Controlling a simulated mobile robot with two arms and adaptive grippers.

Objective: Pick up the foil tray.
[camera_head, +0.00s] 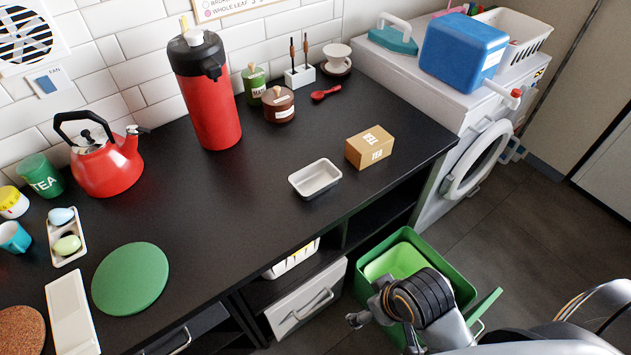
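The foil tray (315,180) is a small, shallow, pale grey rectangular tray with rounded corners. It lies upright and empty on the black countertop, near its front edge and left of the tan tea box. My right gripper (363,312) is at the bottom of the view, in front of the counter and over the green bin. It is apart from the tray. Its fingers are small and partly hidden by my wrist, so I cannot tell whether they are open or shut. My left gripper is out of view.
The tea box (369,148) stands close right of the tray. A red airpot (208,100), a brown jar (279,104) and a red spoon (326,93) are behind. A green round mat (130,279) lies left. The open green bin (450,273) stands below the counter.

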